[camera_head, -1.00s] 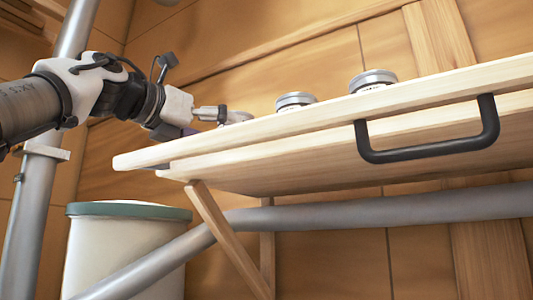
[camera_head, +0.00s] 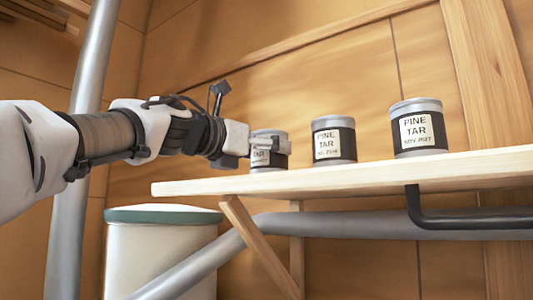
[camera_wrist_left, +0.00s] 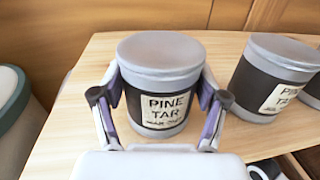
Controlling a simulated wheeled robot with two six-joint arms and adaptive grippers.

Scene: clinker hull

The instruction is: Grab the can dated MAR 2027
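A grey can with a dark band and a cream PINE TAR label (camera_head: 268,150) stands at the left on the wooden shelf. In the wrist view its label (camera_wrist_left: 166,108) has a small, blurred date line that seems to begin with MAR. My left gripper (camera_head: 272,148) reaches it from the left, with one finger on each side of the can (camera_wrist_left: 160,88). Whether the fingers press on it is unclear. A middle PINE TAR can (camera_head: 334,140) and a right one (camera_head: 418,128) have different, hard-to-read date lines. My right gripper is out of view.
A white bin with a green rim (camera_head: 160,214) stands below left. A grey pipe (camera_head: 350,224) runs under the shelf. A plank wall is close behind.

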